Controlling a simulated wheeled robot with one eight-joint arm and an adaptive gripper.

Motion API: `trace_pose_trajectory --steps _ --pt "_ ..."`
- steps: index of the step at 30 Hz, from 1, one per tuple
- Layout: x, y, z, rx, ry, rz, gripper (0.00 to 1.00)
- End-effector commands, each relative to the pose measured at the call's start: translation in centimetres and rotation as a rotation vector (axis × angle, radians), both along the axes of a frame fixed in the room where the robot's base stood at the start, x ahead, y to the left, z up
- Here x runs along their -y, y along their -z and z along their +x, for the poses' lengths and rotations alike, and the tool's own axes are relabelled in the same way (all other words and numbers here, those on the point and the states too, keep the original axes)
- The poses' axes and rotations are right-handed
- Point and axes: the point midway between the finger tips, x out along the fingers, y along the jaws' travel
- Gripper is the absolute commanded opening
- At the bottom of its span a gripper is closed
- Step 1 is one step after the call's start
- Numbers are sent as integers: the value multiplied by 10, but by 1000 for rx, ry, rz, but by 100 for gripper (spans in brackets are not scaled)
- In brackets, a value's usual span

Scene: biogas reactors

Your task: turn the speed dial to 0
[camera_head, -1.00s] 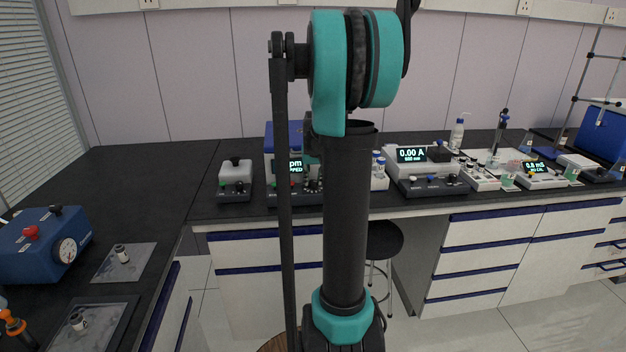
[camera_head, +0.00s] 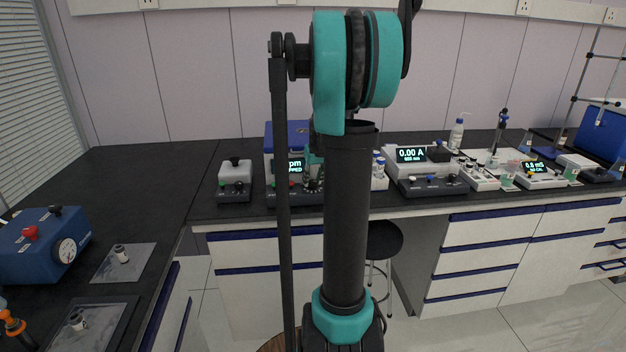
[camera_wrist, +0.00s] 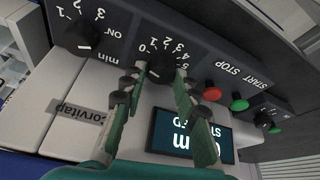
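The speed dial (camera_wrist: 160,70) is a round black knob on the dark front panel of the device, with a printed scale from 0 up to about 5 beside it. In the wrist view, my gripper (camera_wrist: 157,75) has its two teal fingers with dark tips on either side of this knob. The fingers are apart, with small gaps seeming to show beside the knob; contact is not clear. The dial's pointer is hard to read.
Another black knob (camera_wrist: 83,38) marked ON and min sits to the left. Red (camera_wrist: 211,92) and green (camera_wrist: 238,103) START/STOP buttons lie to the right. A lit display (camera_wrist: 190,135) is beside the right finger. A small white-topped device (camera_head: 235,172) stands left of it on the bench.

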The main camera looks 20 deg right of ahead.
Motion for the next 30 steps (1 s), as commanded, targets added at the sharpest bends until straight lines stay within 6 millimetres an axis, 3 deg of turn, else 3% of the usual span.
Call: trace_pose_trajectory --steps 4,16,30 --pt "0 0 0 1 0 0 48" --pt "0 -8 -3 1 1 -1 48" --pt "-2 -88 -37 1 1 0 48"
